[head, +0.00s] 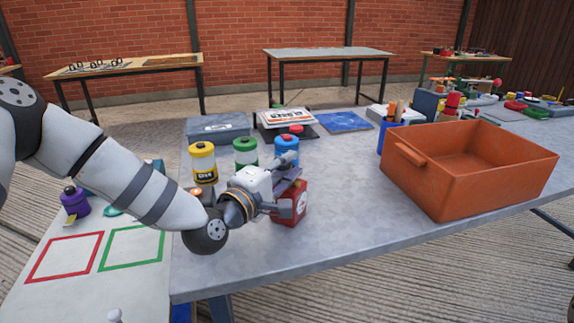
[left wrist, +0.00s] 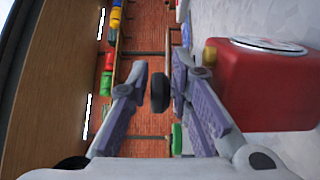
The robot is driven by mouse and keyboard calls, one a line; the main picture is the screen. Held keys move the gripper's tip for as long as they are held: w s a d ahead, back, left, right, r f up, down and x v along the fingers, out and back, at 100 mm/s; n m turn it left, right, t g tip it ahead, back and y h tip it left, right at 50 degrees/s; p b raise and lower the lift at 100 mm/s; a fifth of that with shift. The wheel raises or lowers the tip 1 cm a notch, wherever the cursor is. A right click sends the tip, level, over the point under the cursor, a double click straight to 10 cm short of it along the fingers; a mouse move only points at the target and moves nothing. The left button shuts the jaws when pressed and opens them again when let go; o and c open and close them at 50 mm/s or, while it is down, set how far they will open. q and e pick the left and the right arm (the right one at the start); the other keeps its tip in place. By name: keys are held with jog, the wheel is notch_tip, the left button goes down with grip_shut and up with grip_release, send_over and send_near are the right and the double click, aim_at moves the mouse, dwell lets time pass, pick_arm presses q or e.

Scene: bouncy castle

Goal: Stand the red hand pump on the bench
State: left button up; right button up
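My left gripper (head: 285,184) is over the bench (head: 330,215), beside a red boxy thing (head: 292,204) with a pale face marking. In the left wrist view this red thing (left wrist: 265,90) lies to the right of the fingers, with a white round plate on one face and a yellow nub. I cannot tell whether it is the hand pump. The finger pads (left wrist: 160,68) are apart; a small black disc (left wrist: 160,92) shows between them, its distance unclear. No clear pump shape shows. My right gripper is not in view.
Yellow (head: 202,163), green (head: 245,152) and blue (head: 286,148) canisters stand behind my gripper. An orange bin (head: 470,170) occupies the bench's right. A board with red and green outlined squares (head: 95,254) lies at left, near a purple bottle (head: 75,202). The bench's front middle is clear.

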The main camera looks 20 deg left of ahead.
pick_arm(q)
jog(key=shift+r, duration=0.2)
jog(key=shift+s+a, duration=0.1)
jog(key=shift+s, duration=0.15)
jog(key=p+v, duration=0.1)
jog(key=v, duration=1)
jog(key=shift+s, duration=0.25)
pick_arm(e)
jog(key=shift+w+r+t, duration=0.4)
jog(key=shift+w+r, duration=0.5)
pick_arm(q)
jog(key=shift+f, duration=0.1)
